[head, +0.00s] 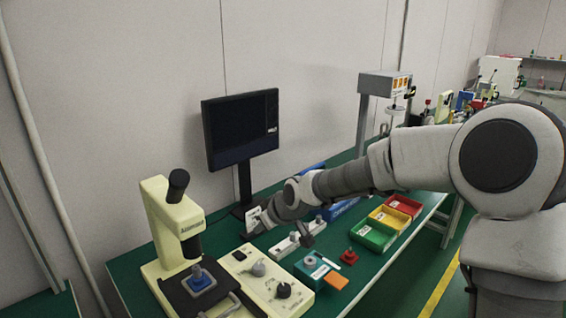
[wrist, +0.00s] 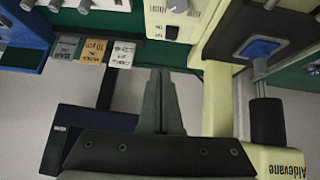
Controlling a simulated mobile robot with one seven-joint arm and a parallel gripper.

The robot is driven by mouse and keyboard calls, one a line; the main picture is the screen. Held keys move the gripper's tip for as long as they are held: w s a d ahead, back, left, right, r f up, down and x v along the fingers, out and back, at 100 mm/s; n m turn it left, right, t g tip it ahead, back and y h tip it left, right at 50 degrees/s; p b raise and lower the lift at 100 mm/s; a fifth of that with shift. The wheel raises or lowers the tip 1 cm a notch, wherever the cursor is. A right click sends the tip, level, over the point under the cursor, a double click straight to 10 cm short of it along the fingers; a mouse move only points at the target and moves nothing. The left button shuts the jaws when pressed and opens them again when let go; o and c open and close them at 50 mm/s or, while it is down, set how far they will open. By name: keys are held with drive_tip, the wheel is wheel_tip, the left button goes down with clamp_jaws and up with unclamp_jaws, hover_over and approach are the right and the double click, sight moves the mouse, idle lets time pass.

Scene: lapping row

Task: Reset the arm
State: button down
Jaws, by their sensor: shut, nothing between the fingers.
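My arm reaches in from the right in the head view, over the green bench (head: 138,274). My gripper (wrist: 163,74) shows in the wrist view with its two dark fingers together and nothing between them. In that view the fingers point toward the back part of the bench. In the head view the wrist is above the bench between the monitor and the colored bins, and the fingertips are hard to make out.
A cream microscope (head: 165,215) and a control box with knobs (head: 262,280) stand at front left. A monitor (head: 240,128) stands behind. Green (head: 373,240), yellow (head: 388,219) and red (head: 404,205) bins lie right of the wrist. A small red part (head: 349,256) sits in front.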

drive_tip(key=s+d+r+m+h+p, duration=0.2)
drive_tip(key=s+d+r+h+p, duration=0.1)
drive_tip(key=s+d+r, duration=0.55)
drive_tip(key=s+d+r+m+h+p, duration=0.25)
drive_tip(key=s+d+r, duration=0.3)
drive_tip(key=d, duration=0.55)
drive_tip(key=s+d+r+m+p, duration=0.1)
drive_tip(key=s+r+m+p, duration=0.1)
drive_tip(key=s, duration=0.6)
drive_tip(key=s+d+r+m+p, duration=0.2)
drive_tip(key=s+r+m, duration=0.1)
drive_tip(key=s, duration=0.6)
drive_tip(key=shift+v, duration=0.75)
